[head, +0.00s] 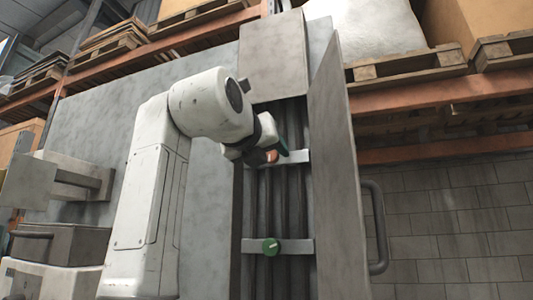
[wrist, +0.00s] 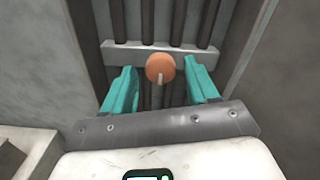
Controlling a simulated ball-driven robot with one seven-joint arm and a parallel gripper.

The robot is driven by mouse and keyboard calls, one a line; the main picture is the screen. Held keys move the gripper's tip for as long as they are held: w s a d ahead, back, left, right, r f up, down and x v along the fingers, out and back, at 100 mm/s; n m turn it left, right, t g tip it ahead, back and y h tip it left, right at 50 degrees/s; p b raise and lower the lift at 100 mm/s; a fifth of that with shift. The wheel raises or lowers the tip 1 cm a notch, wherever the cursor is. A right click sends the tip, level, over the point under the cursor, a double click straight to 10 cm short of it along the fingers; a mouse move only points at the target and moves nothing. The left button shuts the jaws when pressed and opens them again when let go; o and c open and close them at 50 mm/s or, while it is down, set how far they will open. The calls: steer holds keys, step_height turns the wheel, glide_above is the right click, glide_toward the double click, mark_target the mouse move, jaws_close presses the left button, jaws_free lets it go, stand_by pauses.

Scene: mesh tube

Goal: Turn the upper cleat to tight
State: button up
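The upper cleat is a round orange knob (wrist: 160,67) on a pale crossbar (wrist: 115,52) over dark vertical tubes. A short white mark on its face points down in the wrist view. My gripper (wrist: 160,80) is open, with one teal finger on each side of the knob and a visible gap on both sides. In the head view my gripper (head: 276,151) is at the upper crossbar (head: 300,157) and partly covers the orange knob (head: 271,156).
The tubes run in a recess with a grey panel (head: 333,170) standing out on its right. A square plate (head: 272,55) covers the top of the recess. A bent handle (head: 378,228) is right of the panel. Pallet shelving stands behind.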

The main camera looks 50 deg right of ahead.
steer(key=b+v, duration=0.3)
steer(key=v, duration=0.7)
steer(key=shift+a, duration=0.4)
steer(key=shift+s, duration=0.15)
